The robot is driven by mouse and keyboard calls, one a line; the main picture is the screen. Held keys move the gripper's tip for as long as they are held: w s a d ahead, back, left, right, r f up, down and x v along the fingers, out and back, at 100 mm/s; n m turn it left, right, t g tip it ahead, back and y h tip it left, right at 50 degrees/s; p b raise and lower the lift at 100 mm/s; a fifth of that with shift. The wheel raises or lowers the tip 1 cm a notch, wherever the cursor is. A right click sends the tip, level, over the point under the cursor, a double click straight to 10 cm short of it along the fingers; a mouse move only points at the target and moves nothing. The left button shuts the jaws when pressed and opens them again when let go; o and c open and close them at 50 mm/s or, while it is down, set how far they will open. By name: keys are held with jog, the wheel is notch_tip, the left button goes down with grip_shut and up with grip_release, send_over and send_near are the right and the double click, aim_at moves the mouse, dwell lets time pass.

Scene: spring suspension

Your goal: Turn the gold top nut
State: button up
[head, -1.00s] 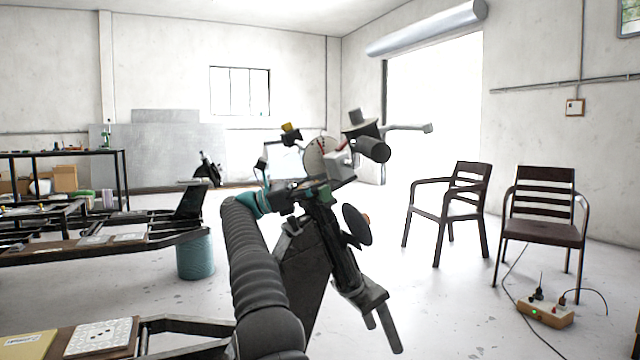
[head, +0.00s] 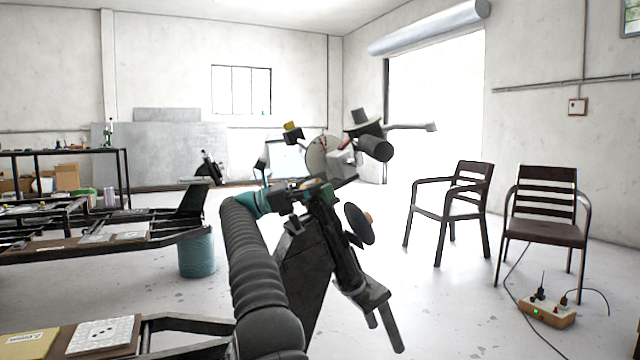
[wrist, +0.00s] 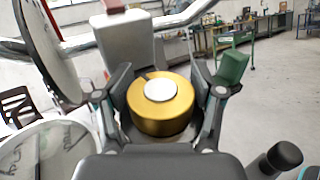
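The gold top nut (wrist: 161,108) is a short gold cylinder with a pale round top, in the middle of the wrist view. My gripper (wrist: 163,88) is open around it, with one finger on each side. A narrow gap shows between the nut and the right finger. Whether the left finger touches it is hard to tell. In the head view my arm reaches into a cluster of dark bike parts, where the nut and my fingertips cannot be made out clearly. A small yellow piece (head: 291,126) shows at the top of that cluster.
A grey block (wrist: 128,45) and a large disc (wrist: 48,45) stand close to the nut in the wrist view. In the head view a handlebar lever (head: 410,127) sticks out right.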

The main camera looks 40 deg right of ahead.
jog(key=shift+s+d+r, duration=0.1)
jog(key=shift+s+d, duration=0.1)
jog(key=shift+s, duration=0.05)
jog(key=shift+b, duration=0.55)
